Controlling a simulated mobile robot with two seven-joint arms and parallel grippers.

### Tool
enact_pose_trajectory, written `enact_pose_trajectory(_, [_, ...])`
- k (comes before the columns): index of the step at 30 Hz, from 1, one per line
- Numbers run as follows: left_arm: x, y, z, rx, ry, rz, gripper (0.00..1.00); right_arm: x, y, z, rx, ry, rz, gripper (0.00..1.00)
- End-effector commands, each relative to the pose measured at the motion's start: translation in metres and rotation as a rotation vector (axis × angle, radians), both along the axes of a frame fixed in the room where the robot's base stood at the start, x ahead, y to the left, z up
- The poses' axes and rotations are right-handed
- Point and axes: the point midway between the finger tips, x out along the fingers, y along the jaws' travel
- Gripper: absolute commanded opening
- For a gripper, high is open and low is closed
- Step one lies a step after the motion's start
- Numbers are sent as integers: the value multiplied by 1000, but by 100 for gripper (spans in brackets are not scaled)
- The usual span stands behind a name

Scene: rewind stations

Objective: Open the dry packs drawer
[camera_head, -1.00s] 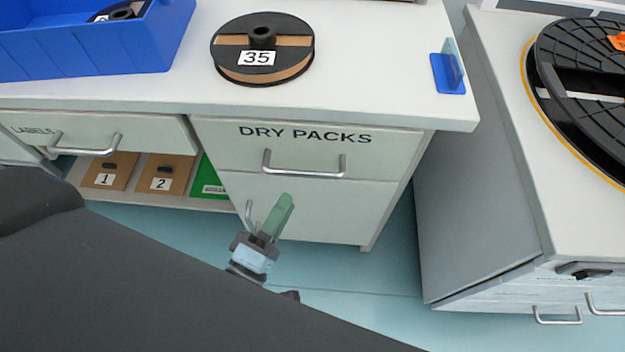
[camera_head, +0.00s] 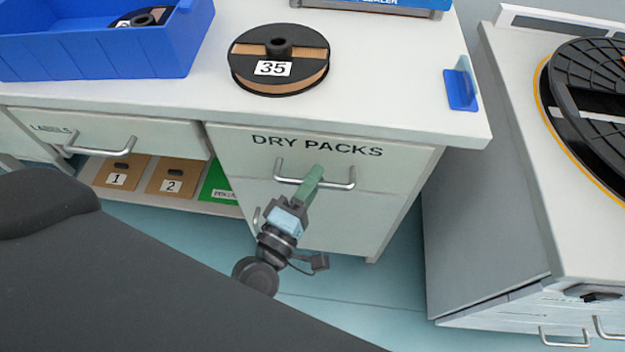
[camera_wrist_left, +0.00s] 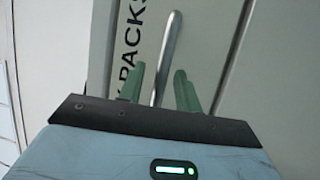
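The dry packs drawer (camera_head: 235,155) is a pale front lettered DRY PACKS under the counter, and it looks closed. Its silver bar handle (camera_head: 338,184) runs across the front; it also shows in the left wrist view (camera_wrist_left: 171,45). My left gripper (camera_head: 313,175) has its green fingertips at the handle's middle in the head view. In the left wrist view the two green fingers (camera_wrist_left: 158,88) stand apart, with the handle bar between them and gaps on both sides. Contact with the bar cannot be told. My right gripper is not in view.
On the counter (camera_head: 370,105) are a blue bin (camera_head: 110,55), a reel marked 35 (camera_head: 278,65) and a blue holder (camera_head: 461,88). The labels drawer (camera_head: 165,135) is at left, above boxes on a shelf. A cabinet with a large black reel (camera_head: 585,110) stands at right.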

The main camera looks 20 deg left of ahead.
Motion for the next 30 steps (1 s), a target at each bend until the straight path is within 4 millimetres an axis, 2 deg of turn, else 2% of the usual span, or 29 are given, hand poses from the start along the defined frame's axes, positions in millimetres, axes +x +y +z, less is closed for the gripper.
enact_pose_trajectory(7, [0, 0, 0, 0, 1, 0, 33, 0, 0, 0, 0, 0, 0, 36])
enact_pose_trajectory(15, [0, 0, 0, 0, 0, 0, 0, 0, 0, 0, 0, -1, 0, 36])
enact_pose_trajectory(30, [-7, -2, 0, 0, 1, -1, 0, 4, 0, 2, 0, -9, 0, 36])
